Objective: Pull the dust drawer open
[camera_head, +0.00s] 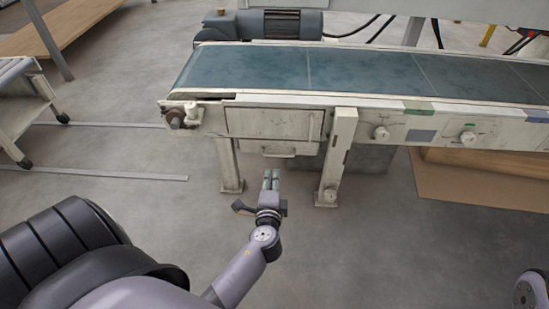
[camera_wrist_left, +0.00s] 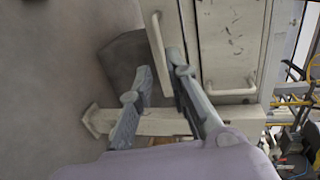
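The dust drawer (camera_head: 290,145) appears as a shallow pale front with a bar handle (camera_head: 278,154), low under the conveyor's left end and below a larger panel. It looks closed. In the left wrist view the drawer front (camera_wrist_left: 172,18) and its handle (camera_wrist_left: 160,40) appear turned on their side. My left gripper (camera_head: 270,174) is just in front of and below the handle in the head view. In the left wrist view its fingers (camera_wrist_left: 160,62) are apart and empty, with the handle beyond the tips. I see no contact. My right gripper is out of view.
The larger panel (camera_head: 268,122) has its own handle (camera_wrist_left: 232,91). Conveyor legs (camera_head: 229,165) and (camera_head: 336,160) stand on either side of the drawer. A grey block (camera_head: 368,158) sits behind the right leg. The floor (camera_head: 330,250) in front is clear.

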